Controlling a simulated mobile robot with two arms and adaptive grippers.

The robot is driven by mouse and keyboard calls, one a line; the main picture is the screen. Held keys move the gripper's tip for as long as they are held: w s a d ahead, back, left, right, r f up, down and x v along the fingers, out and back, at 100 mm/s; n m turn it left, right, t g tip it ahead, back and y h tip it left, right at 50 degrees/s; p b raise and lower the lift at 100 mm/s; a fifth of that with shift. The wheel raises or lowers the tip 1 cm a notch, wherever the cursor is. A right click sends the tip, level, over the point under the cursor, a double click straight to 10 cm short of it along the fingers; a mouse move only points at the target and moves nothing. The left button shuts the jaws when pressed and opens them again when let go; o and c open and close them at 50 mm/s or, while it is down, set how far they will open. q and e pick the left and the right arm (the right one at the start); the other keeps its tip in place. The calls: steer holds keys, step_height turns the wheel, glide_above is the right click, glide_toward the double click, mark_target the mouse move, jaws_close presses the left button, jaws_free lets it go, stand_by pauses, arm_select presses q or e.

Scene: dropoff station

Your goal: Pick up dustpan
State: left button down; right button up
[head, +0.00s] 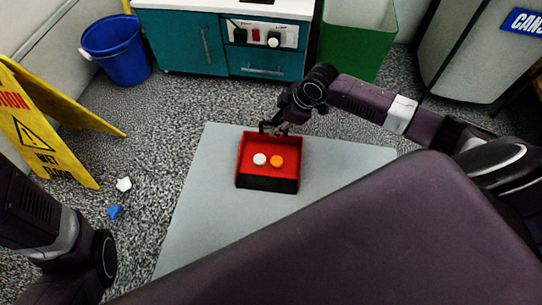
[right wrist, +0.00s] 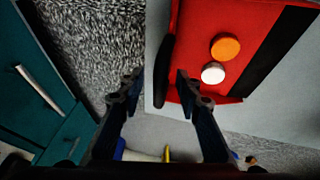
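The dustpan (head: 245,155) is a red, box-like pan with a black front edge, lying on a grey board. A white disc (head: 260,159) and an orange disc (head: 277,161) lie in it. My right gripper (head: 272,128) is at the pan's far rim. In the right wrist view the fingers (right wrist: 158,82) are apart, with a black handle-like part (right wrist: 163,70) of the dustpan (right wrist: 205,20) between them. I cannot tell whether either finger touches it. My left arm shows at the lower left, but its gripper is out of view.
The grey board (head: 210,220) has bare room around the pan. A yellow wet-floor sign (head: 45,140), a white scrap (head: 124,184) and a blue scrap (head: 115,211) are at left. A blue bucket (head: 117,50), teal cabinet (head: 185,42) and green bin (head: 355,45) stand behind.

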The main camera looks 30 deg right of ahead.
steer(key=shift+w, duration=0.1)
jaws_close()
stand_by(0.5)
